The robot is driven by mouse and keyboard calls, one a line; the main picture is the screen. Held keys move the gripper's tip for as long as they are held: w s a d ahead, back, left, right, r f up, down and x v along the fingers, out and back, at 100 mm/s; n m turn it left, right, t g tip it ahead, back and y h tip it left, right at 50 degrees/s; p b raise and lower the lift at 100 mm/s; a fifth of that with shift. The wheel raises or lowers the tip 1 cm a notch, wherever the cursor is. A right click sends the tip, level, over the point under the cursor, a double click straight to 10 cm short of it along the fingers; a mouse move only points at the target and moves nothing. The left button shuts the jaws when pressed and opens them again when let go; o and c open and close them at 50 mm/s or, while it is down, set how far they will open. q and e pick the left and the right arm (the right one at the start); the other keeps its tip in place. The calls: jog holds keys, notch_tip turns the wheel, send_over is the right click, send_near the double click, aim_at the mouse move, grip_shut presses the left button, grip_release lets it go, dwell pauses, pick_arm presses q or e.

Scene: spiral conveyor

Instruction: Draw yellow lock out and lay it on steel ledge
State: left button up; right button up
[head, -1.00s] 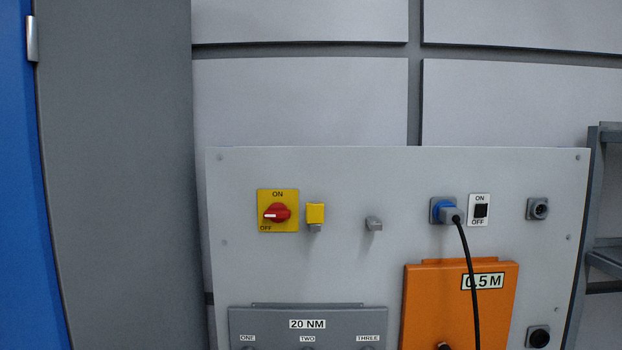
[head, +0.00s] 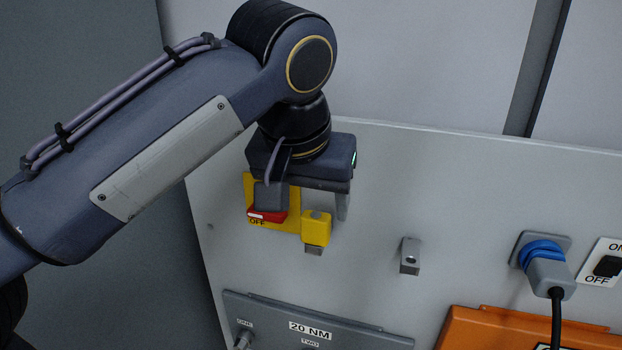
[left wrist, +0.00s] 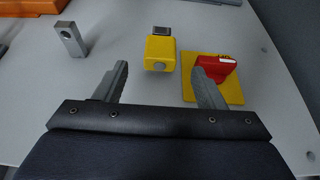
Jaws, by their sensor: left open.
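The yellow lock (head: 316,228) sits at a small steel fitting on the light grey panel, right of the red rotary switch. It also shows in the left wrist view (left wrist: 160,52), centred ahead of the fingers. My left gripper (head: 307,205) is open, its two fingers spread on either side of the lock's line and apart from it; the fingers show in the left wrist view (left wrist: 160,70). One finger overlaps the red switch in both views. A small steel block with a hole (head: 410,256), the likeliest steel ledge, juts out to the right of the lock. My right gripper is not in view.
The red switch handle (head: 266,215) on its yellow plate (head: 291,212) is close by the left finger. A grey 20 NM box (head: 345,332) and an orange box (head: 480,330) are below. The panel between is clear.

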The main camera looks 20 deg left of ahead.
aim_at(318, 212)
pick_arm(q)
jog(key=x, duration=0.6)
jog(key=shift+w+f, duration=0.1)
jog(key=shift+f, duration=0.25)
jog(key=c, duration=1.2)
jog(key=shift+r, duration=1.55)
jog(key=shift+r, duration=0.4)
jog(key=shift+r, duration=2)
